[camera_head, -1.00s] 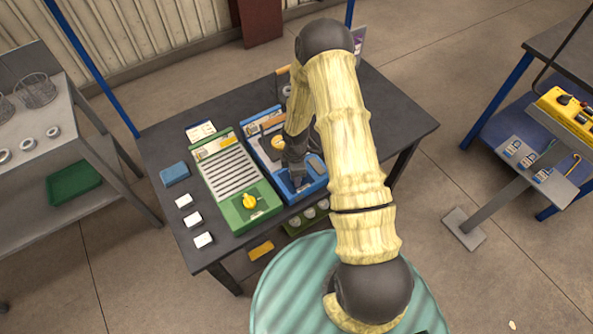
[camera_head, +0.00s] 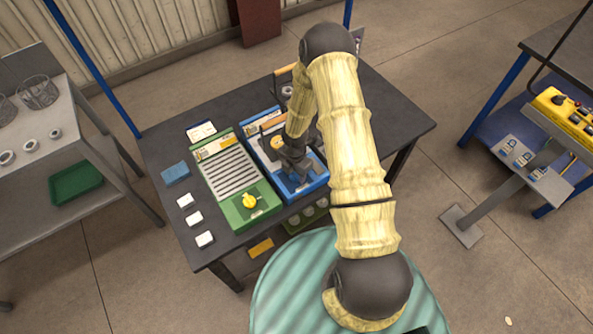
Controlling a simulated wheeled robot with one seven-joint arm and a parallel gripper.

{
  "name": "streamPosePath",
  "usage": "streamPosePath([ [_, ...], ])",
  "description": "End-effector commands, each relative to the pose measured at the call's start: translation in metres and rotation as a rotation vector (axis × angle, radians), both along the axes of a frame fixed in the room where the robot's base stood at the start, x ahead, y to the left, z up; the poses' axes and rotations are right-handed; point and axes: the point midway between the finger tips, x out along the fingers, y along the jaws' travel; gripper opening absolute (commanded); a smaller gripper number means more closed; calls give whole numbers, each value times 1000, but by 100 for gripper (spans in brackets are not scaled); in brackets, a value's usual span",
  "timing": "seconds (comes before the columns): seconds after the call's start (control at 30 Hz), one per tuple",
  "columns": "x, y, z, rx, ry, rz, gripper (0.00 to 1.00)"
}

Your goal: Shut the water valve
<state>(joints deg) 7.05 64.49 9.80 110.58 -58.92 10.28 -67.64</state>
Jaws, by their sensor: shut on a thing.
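The blue unit (camera_head: 302,194) stands on the dark table, with a label and a round yellowish dial at its back part. My gripper (camera_head: 299,175) points down over the front part of this blue unit. It is shut on the water valve's handle, which is mostly hidden by the fingers and wrist. How far the valve is turned cannot be read from this view. A green unit (camera_head: 240,215) with a row of slots and a yellow knob (camera_head: 250,201) stands just left of the blue one, apart from my gripper.
The dark table (camera_head: 160,150) also bears a blue block (camera_head: 175,174) and several small white blocks along its left edge. A grey shelf (camera_head: 75,140) stands at left. A yellow control box (camera_head: 563,112) is at right. The table's right part looks clear.

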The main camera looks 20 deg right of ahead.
Motion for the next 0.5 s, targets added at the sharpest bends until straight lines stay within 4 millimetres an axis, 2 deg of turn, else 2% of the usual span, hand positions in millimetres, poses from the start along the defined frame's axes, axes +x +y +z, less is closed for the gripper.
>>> streamPosePath([
  [0.03,5,1,2,3,-12,7,25],
  [0.37,5,1,2,2,-13,10,25],
  [0.4,5,1,2,2,-13,9,50],
  [0.43,5,1,2,2,-13,9,56],
  [0.5,5,0,2,1,-11,9,57],
])
